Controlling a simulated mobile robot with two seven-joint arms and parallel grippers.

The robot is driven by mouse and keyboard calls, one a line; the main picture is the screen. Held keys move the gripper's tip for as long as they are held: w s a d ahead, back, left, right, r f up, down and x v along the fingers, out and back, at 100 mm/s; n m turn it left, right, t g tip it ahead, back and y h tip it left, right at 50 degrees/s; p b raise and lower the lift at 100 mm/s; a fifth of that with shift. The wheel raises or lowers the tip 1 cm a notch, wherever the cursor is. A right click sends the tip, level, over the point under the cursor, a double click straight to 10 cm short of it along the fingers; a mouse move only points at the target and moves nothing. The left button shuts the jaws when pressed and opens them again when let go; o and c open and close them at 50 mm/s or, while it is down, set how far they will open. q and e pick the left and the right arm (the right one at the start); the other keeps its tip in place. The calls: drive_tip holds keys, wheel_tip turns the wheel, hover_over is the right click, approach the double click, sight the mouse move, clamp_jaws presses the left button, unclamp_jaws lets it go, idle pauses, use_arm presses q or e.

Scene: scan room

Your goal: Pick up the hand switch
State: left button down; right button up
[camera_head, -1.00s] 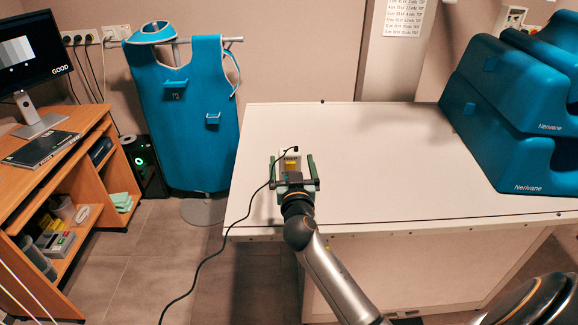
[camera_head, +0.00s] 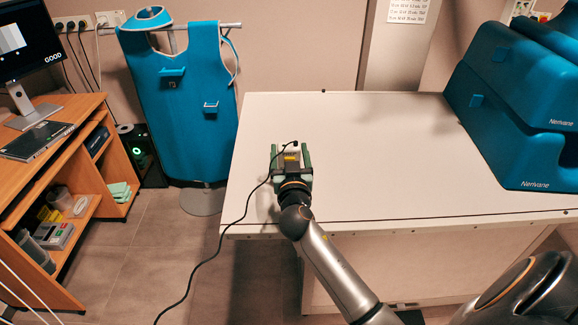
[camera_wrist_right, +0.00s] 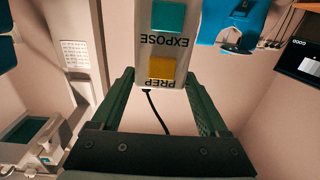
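The hand switch (camera_head: 291,158) is a small pale box with a black cord, seen over the left part of the white table in the head view. In the right wrist view the hand switch (camera_wrist_right: 164,45) shows a teal EXPOSE button and a yellow PREP button, upside down. My right gripper (camera_head: 290,151) has its green fingers on both sides of it. In the right wrist view the fingertips of the right gripper (camera_wrist_right: 160,76) meet its side edges, so it looks shut on the switch. A wall shows behind the switch there. The left gripper is not in view.
The white table (camera_head: 390,160) is clear in the middle. Blue Nerivane cases (camera_head: 515,115) are stacked at its right end. The black cord (camera_head: 222,240) hangs over the left edge to the floor. A blue apron (camera_head: 190,115) hangs behind, and a wooden desk (camera_head: 75,145) stands left.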

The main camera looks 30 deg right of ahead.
clamp_jaws()
idle(0.4)
